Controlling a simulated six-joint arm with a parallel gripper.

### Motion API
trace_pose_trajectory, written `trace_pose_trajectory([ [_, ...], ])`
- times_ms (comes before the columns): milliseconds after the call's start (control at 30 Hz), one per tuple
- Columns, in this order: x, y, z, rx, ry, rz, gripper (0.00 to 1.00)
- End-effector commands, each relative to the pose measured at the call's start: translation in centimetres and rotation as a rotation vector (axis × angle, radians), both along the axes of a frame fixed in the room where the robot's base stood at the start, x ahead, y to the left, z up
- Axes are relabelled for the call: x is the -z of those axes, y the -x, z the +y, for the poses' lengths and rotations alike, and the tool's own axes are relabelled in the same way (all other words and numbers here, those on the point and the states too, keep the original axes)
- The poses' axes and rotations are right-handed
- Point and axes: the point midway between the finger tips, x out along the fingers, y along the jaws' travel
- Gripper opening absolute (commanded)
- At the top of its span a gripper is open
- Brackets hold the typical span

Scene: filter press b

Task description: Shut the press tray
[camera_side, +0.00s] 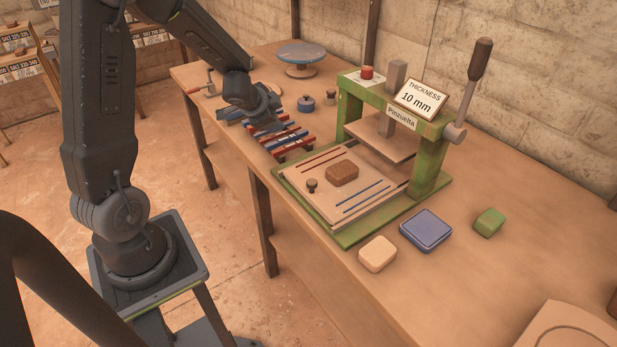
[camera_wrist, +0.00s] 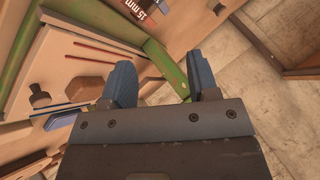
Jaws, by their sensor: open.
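The press tray (camera_side: 322,203) is pulled out toward the front of the green press (camera_side: 432,165). It carries a brown block (camera_side: 342,173), red strips at its left, blue strips at its right, and a dark knob (camera_side: 312,185) near its front edge. My gripper (camera_side: 268,112) is open and empty, left of the tray and over or close to the rack of strips (camera_side: 290,143). In the wrist view, the open fingers (camera_wrist: 160,85) are right of the tray (camera_wrist: 75,72) and its knob (camera_wrist: 38,95). They appear apart from the tray.
The press lever (camera_side: 480,60) stands up, and a sign reads "THICKNESS 10 mm". A cream block (camera_side: 378,254), a blue block (camera_side: 426,230) and a green block (camera_side: 489,222) lie right of the press. A round turntable (camera_side: 302,56) stands at the back.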

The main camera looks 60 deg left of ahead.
Motion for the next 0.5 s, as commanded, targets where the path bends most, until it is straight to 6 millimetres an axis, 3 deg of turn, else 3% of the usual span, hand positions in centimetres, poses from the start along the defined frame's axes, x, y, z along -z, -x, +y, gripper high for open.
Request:
trace_pose_trajectory([
  [133, -1.2, -1.3, -1.6, -0.370, 0.130, 0.006, 0.54],
  [233, -1.8, -1.4, -4.0, -0.601, 0.253, 0.046, 0.54],
  [500, -3.7, -0.6, -13.5, -1.034, 0.587, 0.271, 0.54],
])
